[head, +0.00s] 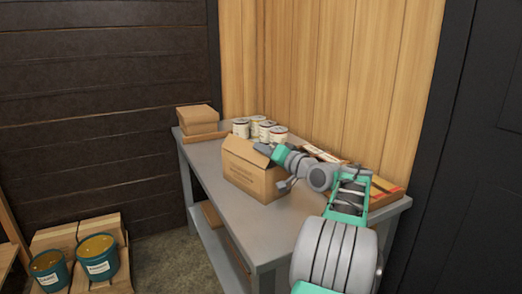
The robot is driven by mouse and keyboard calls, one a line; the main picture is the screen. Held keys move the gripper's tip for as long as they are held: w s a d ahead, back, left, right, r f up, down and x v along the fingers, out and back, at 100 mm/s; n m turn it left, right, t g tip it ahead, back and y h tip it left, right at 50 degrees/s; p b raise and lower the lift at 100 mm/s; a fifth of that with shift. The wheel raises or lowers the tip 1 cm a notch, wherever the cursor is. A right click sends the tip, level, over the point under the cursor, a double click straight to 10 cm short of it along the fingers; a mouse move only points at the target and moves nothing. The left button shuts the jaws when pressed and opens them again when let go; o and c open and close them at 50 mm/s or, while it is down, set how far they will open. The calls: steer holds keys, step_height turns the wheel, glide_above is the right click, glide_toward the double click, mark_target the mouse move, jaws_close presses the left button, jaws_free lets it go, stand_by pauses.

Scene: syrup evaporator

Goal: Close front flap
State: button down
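A brown cardboard box (248,171) with printing on its front face stands on the grey table near the left front edge. Its upper edge shows flap pieces, but it is too small to tell how far each flap is folded.
Several white cans (260,129) stand behind the box. Flat boxes (384,192) lie along the wall at right. Two teal buckets (98,259) stand at lower left. The front right tabletop (270,225) is clear.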

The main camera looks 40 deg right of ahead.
steer(key=m+p, duration=0.1)
steer(key=p, duration=0.2)
steer(key=shift+d+r+m+p, duration=0.15)
steer(key=shift+d+m+p, duration=0.15)
steer(key=shift+m+p, duration=0.1)
steer(key=shift+d+f+m+p, duration=0.25)
steer(key=shift+f+m+p, duration=0.2)
steer(key=shift+m+p, duration=0.55)
steer(key=shift+d+f+m+p, duration=0.1)
steer(key=shift+f+m+p, duration=0.2)
steer(key=shift+f, duration=0.2)
steer(key=c, duration=1.6)
jaws_free()
steer(key=shift+c, duration=0.2)
steer(key=shift+f, duration=0.1)
